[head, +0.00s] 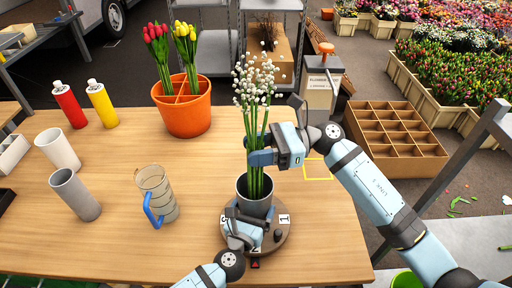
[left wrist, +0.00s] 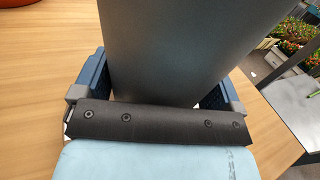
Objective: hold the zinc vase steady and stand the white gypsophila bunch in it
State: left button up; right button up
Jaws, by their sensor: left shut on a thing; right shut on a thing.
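The zinc vase (head: 256,203) is a grey cylinder standing on a round brown turntable (head: 277,238) with number labels. My left gripper (head: 243,222) is shut on the vase low on its near side. In the left wrist view the vase (left wrist: 180,50) fills the space between the blue fingers. The white gypsophila bunch (head: 256,82) is upright, with its green stems reaching down into the vase's mouth. My right gripper (head: 262,156) is shut on the stems above the rim. The stem ends are hidden inside the vase.
An orange pot (head: 183,108) with red and yellow tulips stands behind left. A glass jug (head: 157,194) with a blue handle, a grey cylinder (head: 75,195) and a white cylinder (head: 57,149) stand left. A yellow outlined square (head: 318,169) marks the table at right.

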jog(key=shift+f, duration=0.2)
jog(key=shift+f, duration=0.3)
jog(key=o, duration=1.8)
jog(key=v, duration=1.2)
pick_arm(q)
jog(key=o, duration=1)
jog(key=shift+c, duration=0.2)
